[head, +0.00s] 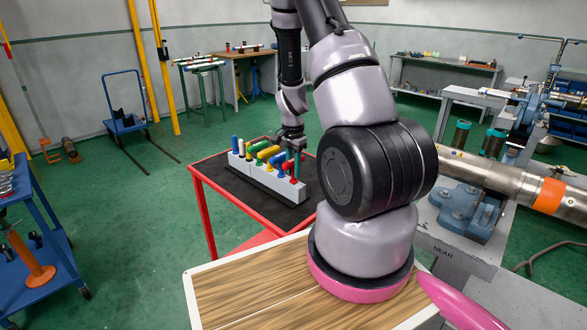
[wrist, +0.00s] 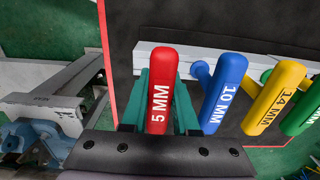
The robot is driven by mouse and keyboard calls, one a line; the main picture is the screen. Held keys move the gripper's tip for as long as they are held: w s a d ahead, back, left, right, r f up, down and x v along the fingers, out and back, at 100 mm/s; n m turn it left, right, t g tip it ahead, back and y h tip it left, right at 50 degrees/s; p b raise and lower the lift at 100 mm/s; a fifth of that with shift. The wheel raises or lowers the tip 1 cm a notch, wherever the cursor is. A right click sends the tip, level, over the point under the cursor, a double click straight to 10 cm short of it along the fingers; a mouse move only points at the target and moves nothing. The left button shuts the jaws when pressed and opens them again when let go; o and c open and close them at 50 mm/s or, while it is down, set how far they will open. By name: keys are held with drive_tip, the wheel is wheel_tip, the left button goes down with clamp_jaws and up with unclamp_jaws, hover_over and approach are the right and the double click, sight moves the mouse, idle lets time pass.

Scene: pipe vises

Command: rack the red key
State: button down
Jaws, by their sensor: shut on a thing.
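The red key (wrist: 160,80), marked 5 MM, stands between the teal fingers of my gripper (wrist: 162,102) in the wrist view. My gripper is shut on it. In the head view my gripper (head: 293,148) is at the right end of the pale key rack (head: 265,178), and the red key (head: 288,167) shows just below it. In the wrist view the red key is over the left end of the rack (wrist: 150,57). Its lower part is hidden, so I cannot tell whether it is seated in a hole.
A blue 10 MM key (wrist: 226,85) is close beside the red one, then a yellow 14 MM key (wrist: 275,98) and a green key (wrist: 305,118). The rack stands on a red cart (head: 204,212) with a dark top. A bench with a pipe (head: 490,178) is at the right.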

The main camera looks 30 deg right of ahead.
drive_tip(key=shift+f, duration=0.25)
idle(0.6)
drive_tip(key=c, duration=0.6)
unclamp_jaws()
wheel_tip(320, 180, up, 11)
drive_tip(key=shift+f, duration=0.1)
drive_tip(key=shift+a, duration=0.1)
drive_tip(key=s+a+r+n+t+y, duration=0.1)
drive_tip(key=s+a+r+n+t, duration=0.2)
drive_tip(key=r, duration=0.7)
drive_tip(key=s+a+r+n+t+y, duration=0.1)
drive_tip(key=s+a+r+n, duration=0.3)
drive_tip(key=r, duration=0.6)
drive_tip(key=s+a+r+n+t, duration=0.3)
drive_tip(key=s+a+r, duration=0.3)
drive_tip(key=s+r, duration=0.3)
drive_tip(key=s, duration=0.3)
drive_tip(key=shift+s+r, duration=0.3)
drive_tip(key=shift+s, duration=0.05)
